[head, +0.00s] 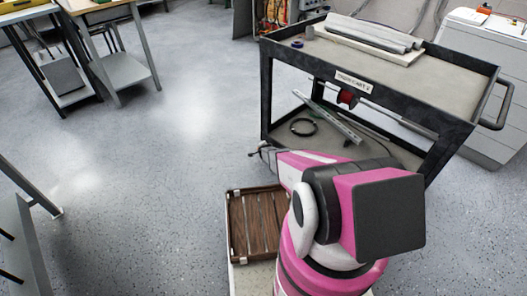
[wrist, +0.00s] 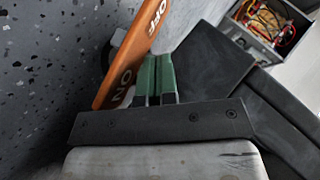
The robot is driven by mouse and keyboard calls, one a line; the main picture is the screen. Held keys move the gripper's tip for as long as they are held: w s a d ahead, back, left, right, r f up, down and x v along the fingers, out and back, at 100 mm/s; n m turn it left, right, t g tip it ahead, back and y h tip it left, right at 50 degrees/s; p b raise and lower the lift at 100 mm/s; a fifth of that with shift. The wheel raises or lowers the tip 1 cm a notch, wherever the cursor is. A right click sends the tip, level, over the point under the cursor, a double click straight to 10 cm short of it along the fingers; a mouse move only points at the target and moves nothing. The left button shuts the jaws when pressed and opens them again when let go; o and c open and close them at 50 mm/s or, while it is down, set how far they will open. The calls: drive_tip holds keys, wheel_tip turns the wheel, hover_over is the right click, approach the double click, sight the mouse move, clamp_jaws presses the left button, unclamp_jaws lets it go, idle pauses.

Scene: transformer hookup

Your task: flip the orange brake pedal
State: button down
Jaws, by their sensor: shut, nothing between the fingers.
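The orange brake pedal (wrist: 133,52) shows in the wrist view as a long tilted bar, with "OFF" at its upper end and "ON" at its lower end. My gripper (wrist: 158,62) has green fingers that are shut and empty. The fingertips lie just right of the pedal, close to its middle; I cannot tell whether they touch it. The pedal's lower end is partly hidden behind my gripper's dark body. In the head view the pedal is not visible, and my pink and white arm covers the area around the cart's lower left corner.
A black two-shelf cart (head: 365,97) carries grey pipes (head: 375,35) on top and a cable coil (head: 303,127) below. A brown slatted tray (head: 258,228) is beside my arm. A bin of wires (wrist: 268,22) shows in the wrist view. Floor (head: 150,170) to the left is clear.

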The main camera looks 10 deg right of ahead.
drive_tip(key=shift+r, duration=0.1)
drive_tip(key=shift+s+d+r, duration=0.1)
drive_tip(key=shift+s+r, duration=0.05)
drive_tip(key=shift+r, duration=0.65)
drive_tip(key=shift+s+d+r, duration=0.1)
drive_tip(key=shift+r, duration=0.75)
drive_tip(key=shift+s+d+r, duration=0.1)
drive_tip(key=shift+s+r, duration=0.05)
drive_tip(key=shift+r, duration=0.65)
drive_tip(key=shift+s+r, duration=0.1)
drive_tip(key=shift+r, duration=0.1)
drive_tip(key=s+a+r+n+g+y, duration=0.1)
drive_tip(key=s+a+r+n+y, duration=0.3)
drive_tip(key=r, duration=0.6)
drive_tip(key=s+a+r+n+g+y, duration=0.15)
drive_tip(key=s+r+n, duration=0.25)
drive_tip(key=s+r, duration=0.45)
drive_tip(key=s+d+r+n+g+h, duration=0.2)
drive_tip(key=s+r+g, duration=0.2)
drive_tip(key=s+r, duration=0.5)
drive_tip(key=s+d+r+n+g+h, duration=0.1)
drive_tip(key=s+d+r+n+g, duration=0.1)
drive_tip(key=s+r, duration=0.8)
drive_tip(key=s+n+g, duration=0.1)
drive_tip(key=s+g, duration=0.1)
drive_tip(key=s, duration=0.2)
drive_tip(key=shift+s+d+r+n+h, duration=0.25)
drive_tip(key=shift+s+d+n+h, duration=0.05)
drive_tip(key=shift+s+d+h, duration=0.1)
